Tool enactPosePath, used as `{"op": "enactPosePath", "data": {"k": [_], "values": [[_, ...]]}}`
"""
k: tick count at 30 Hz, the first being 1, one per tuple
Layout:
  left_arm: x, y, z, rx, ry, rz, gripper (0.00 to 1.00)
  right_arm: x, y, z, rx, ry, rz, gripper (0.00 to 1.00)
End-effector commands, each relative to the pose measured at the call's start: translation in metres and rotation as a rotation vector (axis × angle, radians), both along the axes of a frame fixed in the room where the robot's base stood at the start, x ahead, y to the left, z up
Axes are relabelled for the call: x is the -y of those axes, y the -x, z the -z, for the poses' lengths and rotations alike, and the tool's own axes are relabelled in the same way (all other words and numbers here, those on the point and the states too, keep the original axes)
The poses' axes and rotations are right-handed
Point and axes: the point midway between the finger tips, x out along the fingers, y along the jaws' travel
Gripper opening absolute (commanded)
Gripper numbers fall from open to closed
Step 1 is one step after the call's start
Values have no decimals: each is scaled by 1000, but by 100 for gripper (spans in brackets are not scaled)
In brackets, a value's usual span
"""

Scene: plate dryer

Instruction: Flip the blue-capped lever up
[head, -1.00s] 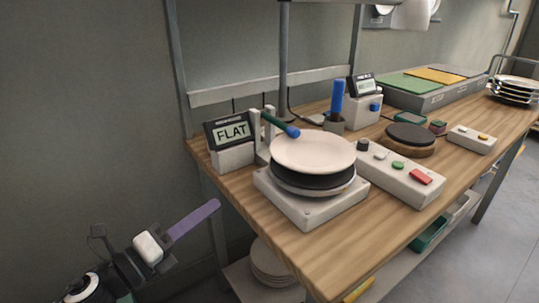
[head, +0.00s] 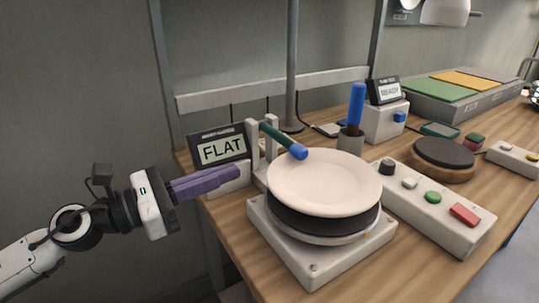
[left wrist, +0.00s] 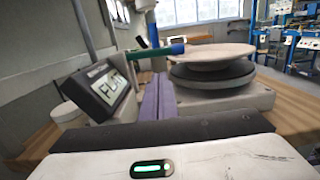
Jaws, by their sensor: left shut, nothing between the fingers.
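The lever (head: 283,139) is a dark green rod with a blue cap (head: 299,152). The lever also shows in the left wrist view (left wrist: 155,52), above the fingertips. The plate sits on a black disc on a white square base (head: 320,258). My left gripper (head: 236,174) has purple fingers, shut and empty, in front of the FLAT display, left of the lever and lower, apart from it. The fingers also show in the left wrist view (left wrist: 157,100). My right gripper is not in view.
The FLAT display (head: 220,149) stands close behind my left fingers. A control box (head: 432,205) with coloured buttons is right of the base. A blue-handled tool (head: 357,106) stands in a cup behind. A round black-topped pad (head: 444,155) lies further right. The space left of the table is open.

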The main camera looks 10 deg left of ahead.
Motion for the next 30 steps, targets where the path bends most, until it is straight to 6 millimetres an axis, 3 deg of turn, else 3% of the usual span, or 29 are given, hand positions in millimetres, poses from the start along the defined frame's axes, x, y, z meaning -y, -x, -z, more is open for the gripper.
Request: {"op": "enactPosePath", "data": {"k": [5,18,30], "values": [[7,-9,-5,2,4,-3,0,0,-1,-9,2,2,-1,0],[56,-57,-9,1,3,0,0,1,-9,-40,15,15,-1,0],[70,-71,-5,-1,1,0,0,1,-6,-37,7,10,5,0]]}}
